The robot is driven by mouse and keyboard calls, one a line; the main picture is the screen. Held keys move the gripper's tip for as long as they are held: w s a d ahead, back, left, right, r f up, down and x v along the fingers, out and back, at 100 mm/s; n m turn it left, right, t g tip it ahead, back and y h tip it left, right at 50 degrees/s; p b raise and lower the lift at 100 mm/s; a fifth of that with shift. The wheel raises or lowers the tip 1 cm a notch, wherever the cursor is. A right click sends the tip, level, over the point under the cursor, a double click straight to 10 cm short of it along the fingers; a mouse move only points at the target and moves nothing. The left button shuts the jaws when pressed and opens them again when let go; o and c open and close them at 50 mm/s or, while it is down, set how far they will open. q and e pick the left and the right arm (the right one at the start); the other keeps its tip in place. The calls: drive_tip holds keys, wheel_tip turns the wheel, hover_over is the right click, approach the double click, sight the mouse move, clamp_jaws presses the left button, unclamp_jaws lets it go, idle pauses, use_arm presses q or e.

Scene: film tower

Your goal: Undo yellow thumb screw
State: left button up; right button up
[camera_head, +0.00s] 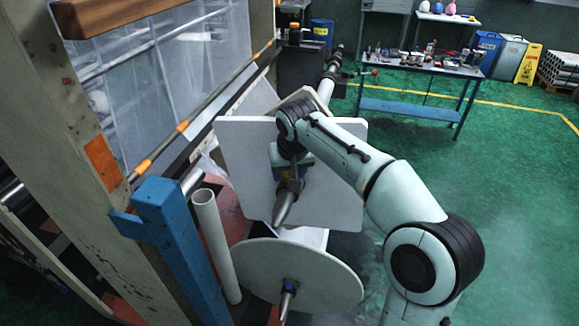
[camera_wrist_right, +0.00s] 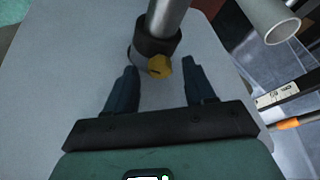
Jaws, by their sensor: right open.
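The yellow thumb screw (camera_wrist_right: 160,67) sticks out from a black collar (camera_wrist_right: 155,43) on a grey metal shaft (camera_wrist_right: 172,12) in the right wrist view. My right gripper (camera_wrist_right: 161,72) is open, with one dark finger on each side of the screw. There is a gap between each finger and the screw. In the head view my right arm reaches over the pale square plate (camera_head: 335,200), and the gripper is at the shaft, which ends in a tapered tip (camera_head: 283,208). My arm partly hides the collar there. My left gripper is not in view.
A round pale disc (camera_head: 250,275) on another shaft stands in front. A blue post (camera_head: 165,225) and a white tube (camera_head: 215,240) stand to the left. A blue workbench (camera_head: 420,68) with small items is at the back. Green floor on the right is open.

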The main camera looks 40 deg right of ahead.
drive_tip(key=v, duration=1.3)
drive_tip(key=shift+r, duration=0.15)
drive_tip(key=shift+s, duration=0.15)
